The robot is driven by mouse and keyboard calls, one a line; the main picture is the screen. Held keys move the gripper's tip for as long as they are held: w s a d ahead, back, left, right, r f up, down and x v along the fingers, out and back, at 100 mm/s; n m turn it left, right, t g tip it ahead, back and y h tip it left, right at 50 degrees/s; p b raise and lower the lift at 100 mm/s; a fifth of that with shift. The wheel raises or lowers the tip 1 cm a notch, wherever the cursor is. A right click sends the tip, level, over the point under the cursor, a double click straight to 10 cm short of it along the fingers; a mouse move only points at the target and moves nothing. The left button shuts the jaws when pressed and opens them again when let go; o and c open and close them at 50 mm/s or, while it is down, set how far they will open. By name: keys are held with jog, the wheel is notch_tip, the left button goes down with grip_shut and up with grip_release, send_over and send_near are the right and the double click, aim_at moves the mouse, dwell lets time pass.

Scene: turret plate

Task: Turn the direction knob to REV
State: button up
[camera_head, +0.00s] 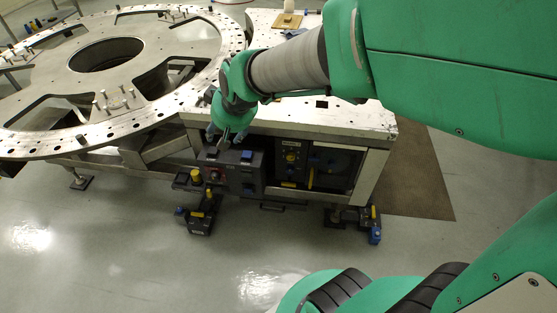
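A dark control box (248,172) sits at the front left of the metal bench. It carries small controls, including a reddish one (214,175) on its left part and a blue one (247,155) near its top. I cannot make out which control is the direction knob or read its labels or setting. My gripper (222,146) points down at the upper left of this box, very close to it. The fingers are small and dark in this view. I cannot tell whether they touch a control or how far apart they are.
The large round turret plate (181,45) with holes and pins lies at the left. A second panel with a yellow knob (291,157) is right of the box. Small dark units (200,224) stand on the floor in front.

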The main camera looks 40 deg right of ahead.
jog(key=w+d+f+h+p, duration=0.1)
jog(key=w+d+f, duration=0.2)
jog(key=w+f, duration=0.3)
jog(key=w+d+f+p, duration=0.1)
jog(key=w+d+f, duration=0.3)
jog(key=w+f, duration=0.15)
jog(key=m+t+h+b, duration=0.1)
jog(key=m+t+h, duration=0.15)
jog(key=h, duration=0.55)
send_near(290, 172)
jog(key=a+r, duration=0.1)
jog(key=a, duration=0.1)
jog(key=s+a+f+t+h+b, duration=0.2)
jog(key=s+f+t+h+b, duration=0.1)
jog(key=s+f+t+b, duration=0.1)
jog(key=shift+f+m+h+b, duration=0.4)
jog(key=shift+f+m+b, duration=0.05)
jog(key=shift+f, duration=0.2)
jog(key=shift+w, duration=0.15)
jog(key=b+x, duration=0.2)
jog(key=x, duration=1.1)
jog(key=shift+w+d+f, duration=0.15)
jog(key=shift+w+d, duration=0.05)
